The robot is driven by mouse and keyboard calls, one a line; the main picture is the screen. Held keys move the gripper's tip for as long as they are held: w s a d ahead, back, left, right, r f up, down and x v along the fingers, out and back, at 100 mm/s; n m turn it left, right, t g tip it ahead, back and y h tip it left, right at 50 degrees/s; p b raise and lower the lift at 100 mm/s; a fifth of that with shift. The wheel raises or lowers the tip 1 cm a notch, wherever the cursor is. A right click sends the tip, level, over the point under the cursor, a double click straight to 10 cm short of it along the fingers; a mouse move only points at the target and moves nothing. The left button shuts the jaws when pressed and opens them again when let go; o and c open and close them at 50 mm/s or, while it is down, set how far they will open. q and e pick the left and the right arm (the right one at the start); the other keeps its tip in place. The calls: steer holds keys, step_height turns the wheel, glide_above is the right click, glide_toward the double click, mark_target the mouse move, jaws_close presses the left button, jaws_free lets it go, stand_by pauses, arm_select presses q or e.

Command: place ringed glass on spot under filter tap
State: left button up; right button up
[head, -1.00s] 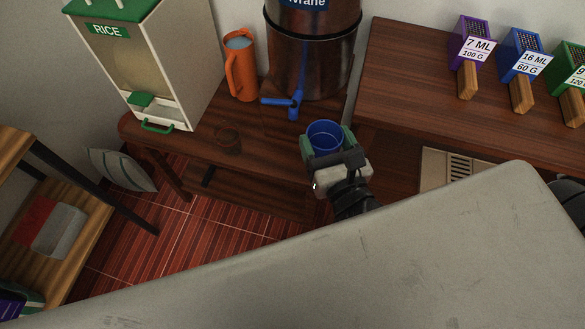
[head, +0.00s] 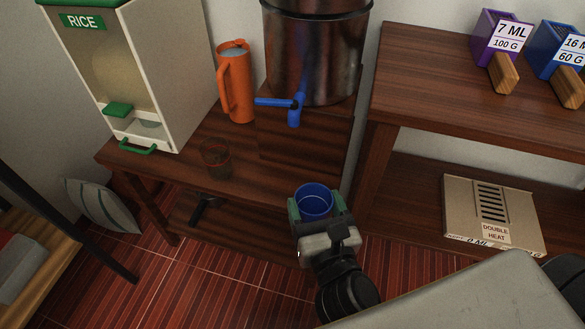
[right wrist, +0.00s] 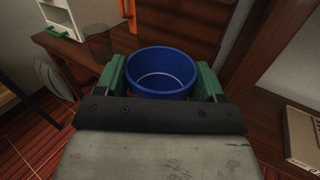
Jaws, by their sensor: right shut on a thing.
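A blue glass (head: 313,201), open side up, is held between the green pads of my right gripper (head: 321,207). It also shows in the right wrist view (right wrist: 162,73), with a pale ring near its bottom. The right gripper (right wrist: 160,82) is shut on its sides. The metal filter (head: 315,50) stands on a wooden block at the back, with a blue tap (head: 295,106) on its front. The glass is nearer to me than the tap, around the low table's front edge, and not under the tap. Its height above the table is unclear. My left gripper is not in view.
A dark see-through glass (head: 216,158) stands on the low table (head: 180,170) left of the tap. An orange jug (head: 236,85) and a rice dispenser (head: 125,80) stand behind it. A higher shelf (head: 440,90) is on the right, with a beige box (head: 490,215) below.

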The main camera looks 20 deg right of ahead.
mark_target(308, 185)
steer(key=w, duration=0.6)
steer(key=shift+w+d+r+p, duration=0.25)
steer(key=shift+w+p, duration=0.15)
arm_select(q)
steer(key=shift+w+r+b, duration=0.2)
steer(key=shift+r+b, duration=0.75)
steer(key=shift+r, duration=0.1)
arm_select(e)
steer(key=w+f, duration=0.4)
steer(key=w, duration=0.5)
steer(key=shift+d, duration=0.3)
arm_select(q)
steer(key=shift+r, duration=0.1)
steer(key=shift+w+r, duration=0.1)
arm_select(e)
steer(key=o, duration=1.3)
